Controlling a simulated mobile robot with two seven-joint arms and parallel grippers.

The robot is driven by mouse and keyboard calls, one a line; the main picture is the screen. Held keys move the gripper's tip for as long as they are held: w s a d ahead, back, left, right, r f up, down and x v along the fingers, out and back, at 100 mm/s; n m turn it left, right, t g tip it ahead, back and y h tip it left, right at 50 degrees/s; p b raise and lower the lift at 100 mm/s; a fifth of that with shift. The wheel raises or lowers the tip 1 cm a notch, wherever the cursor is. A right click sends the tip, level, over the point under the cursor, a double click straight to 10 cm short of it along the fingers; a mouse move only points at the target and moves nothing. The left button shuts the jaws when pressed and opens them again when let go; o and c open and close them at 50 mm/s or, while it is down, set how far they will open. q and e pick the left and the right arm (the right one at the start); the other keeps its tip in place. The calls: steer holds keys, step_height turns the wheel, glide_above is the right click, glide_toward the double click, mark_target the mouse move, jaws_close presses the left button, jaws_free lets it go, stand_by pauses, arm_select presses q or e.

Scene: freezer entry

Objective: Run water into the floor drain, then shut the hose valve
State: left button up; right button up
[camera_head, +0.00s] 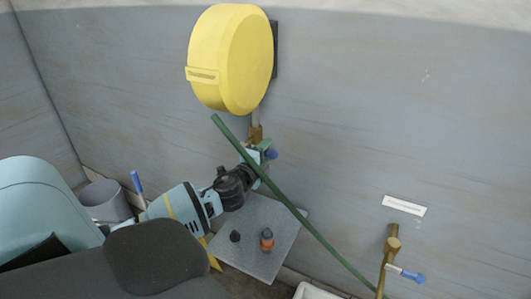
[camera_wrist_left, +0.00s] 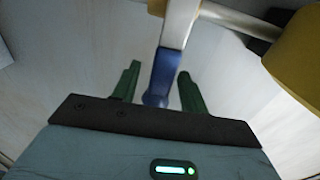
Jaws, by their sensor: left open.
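My left gripper (camera_head: 264,154) is open at the blue-tipped lever (camera_head: 272,154) of a brass valve (camera_head: 256,134) below the yellow hose reel (camera_head: 228,60). In the left wrist view the lever's blue end (camera_wrist_left: 158,88) lies between the two green fingers of my left gripper (camera_wrist_left: 159,74), with gaps beside it. A straight green hose or pole (camera_head: 312,229) slants down to the right in front of the gripper. A second brass valve (camera_head: 392,245) with a blue handle (camera_head: 413,277) is at the lower right. I cannot make out a floor drain or running water. My right gripper is not in view.
A grey plate (camera_head: 270,215) below my arm carries a small black knob-like thing (camera_head: 235,236) and an orange-and-dark object (camera_head: 267,240). A grey bucket (camera_head: 103,202) stands at the left by a blue-handled tool (camera_head: 136,182). A white label (camera_head: 404,205) is on the wall.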

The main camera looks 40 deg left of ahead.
arm_select(q)
jaws_close()
stand_by(0.3)
